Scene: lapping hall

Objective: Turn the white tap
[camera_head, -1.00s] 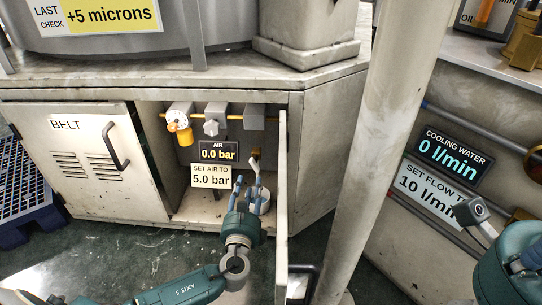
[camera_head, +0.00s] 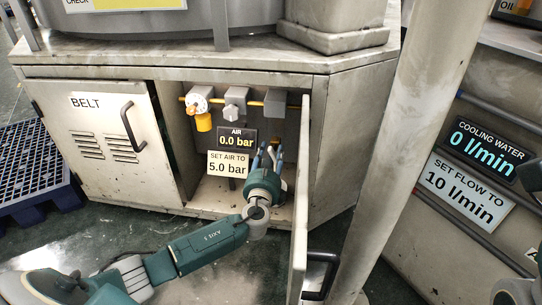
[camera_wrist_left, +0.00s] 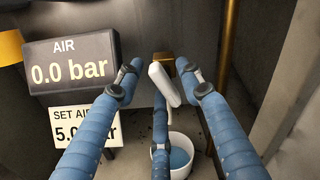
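The white tap (camera_wrist_left: 162,84) shows in the left wrist view as a tilted white lever on a brass fitting (camera_wrist_left: 165,60). My left gripper (camera_wrist_left: 160,72) is open, with one blue finger on each side of the lever and a third finger below it. I cannot tell whether any finger touches the lever. In the head view my left gripper (camera_head: 267,153) reaches into the open cabinet and hides the tap. My right gripper is out of view; only part of that arm shows at the right edge.
The air display (camera_head: 237,139) reads 0.0 bar above a "set air to 5.0 bar" sign (camera_head: 228,165). A white bucket (camera_wrist_left: 181,143) stands below the tap. The open cabinet door (camera_head: 300,205) stands right of my arm.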

